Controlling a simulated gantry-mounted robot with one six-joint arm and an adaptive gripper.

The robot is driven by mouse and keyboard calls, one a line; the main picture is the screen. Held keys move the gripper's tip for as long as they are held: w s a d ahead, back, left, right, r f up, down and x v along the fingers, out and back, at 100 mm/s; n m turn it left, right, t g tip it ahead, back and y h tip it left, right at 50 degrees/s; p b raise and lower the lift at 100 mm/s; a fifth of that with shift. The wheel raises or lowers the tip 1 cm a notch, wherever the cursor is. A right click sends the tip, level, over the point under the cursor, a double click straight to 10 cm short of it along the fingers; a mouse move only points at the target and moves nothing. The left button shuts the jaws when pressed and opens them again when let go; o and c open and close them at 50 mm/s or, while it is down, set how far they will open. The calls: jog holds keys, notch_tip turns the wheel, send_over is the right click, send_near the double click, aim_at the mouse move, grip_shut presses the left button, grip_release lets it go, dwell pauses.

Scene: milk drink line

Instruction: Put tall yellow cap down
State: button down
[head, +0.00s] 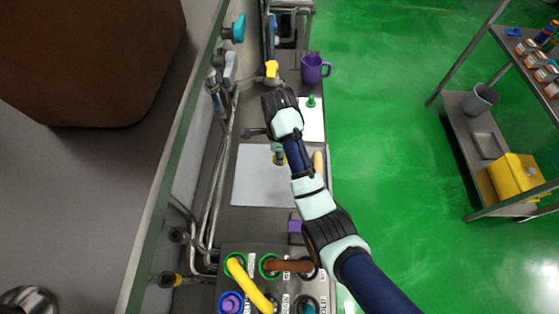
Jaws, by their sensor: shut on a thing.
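The tall yellow cap (271,69) is in the head view, at the far end of the narrow steel counter, left of the purple mug. My gripper (271,83) is at the end of my arm and is shut on the cap. The cap sticks out past the fingers on the far side. The fingertips are small and dark here, and I cannot tell whether the cap touches the counter.
A purple mug (312,70) stands to the right. A green cap (311,101) is on a white board (314,127). A pale mat (250,188) lies nearer. Pipes (214,190) line the left side. A panel with a yellow hose (248,285) is at the front.

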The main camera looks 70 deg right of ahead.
notch_tip(320, 180, up, 3)
jog(key=shift+r+p, duration=0.2)
jog(key=shift+p, duration=0.65)
